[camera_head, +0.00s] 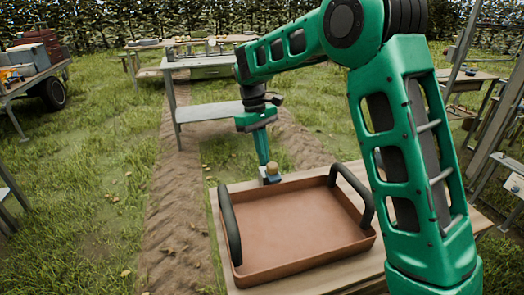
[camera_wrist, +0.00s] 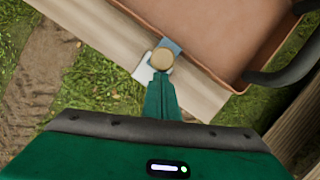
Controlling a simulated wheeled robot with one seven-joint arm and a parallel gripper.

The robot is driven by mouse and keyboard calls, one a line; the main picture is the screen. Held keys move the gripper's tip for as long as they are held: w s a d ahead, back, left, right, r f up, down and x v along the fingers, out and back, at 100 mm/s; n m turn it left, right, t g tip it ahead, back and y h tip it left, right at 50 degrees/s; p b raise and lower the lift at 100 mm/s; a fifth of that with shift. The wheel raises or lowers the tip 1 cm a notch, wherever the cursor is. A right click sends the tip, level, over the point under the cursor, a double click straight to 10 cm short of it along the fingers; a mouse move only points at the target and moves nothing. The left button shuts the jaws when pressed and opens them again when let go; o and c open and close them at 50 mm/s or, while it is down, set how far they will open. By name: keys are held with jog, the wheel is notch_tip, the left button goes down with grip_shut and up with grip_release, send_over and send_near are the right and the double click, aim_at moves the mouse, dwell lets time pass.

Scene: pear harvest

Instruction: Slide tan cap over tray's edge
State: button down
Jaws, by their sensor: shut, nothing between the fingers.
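The tan cap (camera_head: 272,168) is a small round piece just outside the far edge of the brown tray (camera_head: 300,228). In the wrist view the tan cap (camera_wrist: 161,59) shows as a disc with a blue-grey and whitish piece under or around it. The tray (camera_wrist: 215,35) lies close beside it there. My gripper (camera_head: 264,160) points down next to the cap. In the wrist view my gripper (camera_wrist: 160,80) has its fingers together, tips right at the cap's near side. Whether they touch it I cannot tell. Nothing is held.
The tray stands on a wooden table (camera_head: 228,205). Its two dark handles (camera_head: 231,228) rise at the left and right sides. The tray's inside is empty. Grass and a dirt strip lie beyond the table. A grey metal bench (camera_head: 210,111) stands farther back.

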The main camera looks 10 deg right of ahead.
jog(key=v, duration=1)
jog(key=shift+r, duration=0.35)
jog(key=shift+w, duration=0.1)
